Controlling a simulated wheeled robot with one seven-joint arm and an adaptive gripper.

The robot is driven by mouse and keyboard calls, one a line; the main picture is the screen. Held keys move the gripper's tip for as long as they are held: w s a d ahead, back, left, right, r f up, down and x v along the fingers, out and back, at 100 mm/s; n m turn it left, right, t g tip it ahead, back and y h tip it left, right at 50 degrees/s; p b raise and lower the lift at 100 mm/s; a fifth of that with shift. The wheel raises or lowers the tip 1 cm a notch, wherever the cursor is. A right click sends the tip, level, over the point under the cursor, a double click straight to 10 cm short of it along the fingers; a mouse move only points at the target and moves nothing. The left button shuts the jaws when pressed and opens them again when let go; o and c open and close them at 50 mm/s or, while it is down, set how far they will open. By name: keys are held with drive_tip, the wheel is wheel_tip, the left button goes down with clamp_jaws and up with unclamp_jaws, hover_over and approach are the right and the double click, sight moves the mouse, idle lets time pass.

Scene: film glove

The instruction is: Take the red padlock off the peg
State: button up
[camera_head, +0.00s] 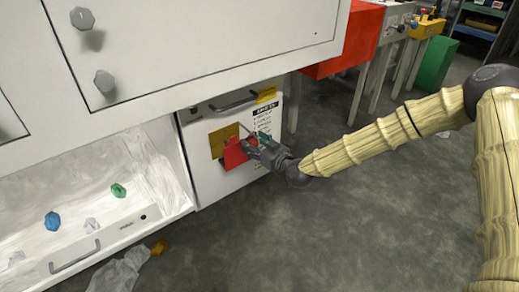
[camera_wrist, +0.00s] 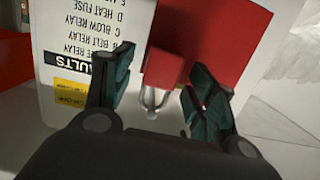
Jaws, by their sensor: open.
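The red padlock (camera_wrist: 163,68) shows in the wrist view with its silver shackle (camera_wrist: 147,101) below the body in the picture. It lies between the two dark green fingers of my gripper (camera_wrist: 164,72), with a visible gap on each side. A larger red plate (camera_wrist: 225,30) is behind it. In the head view my gripper (camera_head: 253,145) is at the front of a white cabinet, beside a red patch (camera_head: 235,154). I cannot separate padlock from plate there. I cannot make out the peg clearly in either view.
The white cabinet front (camera_head: 225,182) carries a printed fault list (camera_head: 264,121), a yellow panel (camera_head: 217,140) and a handle (camera_head: 232,101). Bare grey floor (camera_head: 300,235) lies below my arm.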

drive_tip(key=shift+w, duration=0.1)
drive_tip(key=shift+c, duration=0.4)
drive_tip(key=c, duration=1.1)
drive_tip(key=shift+r, duration=0.1)
drive_tip(key=shift+c, duration=0.2)
drive_tip(key=shift+r+p, duration=0.35)
drive_tip(key=shift+p, duration=0.1)
drive_tip(key=f+p+v, duration=0.1)
drive_tip(key=p+v, duration=0.1)
drive_tip(key=v, duration=0.5)
drive_tip(key=shift+s, duration=0.25)
idle(0.5)
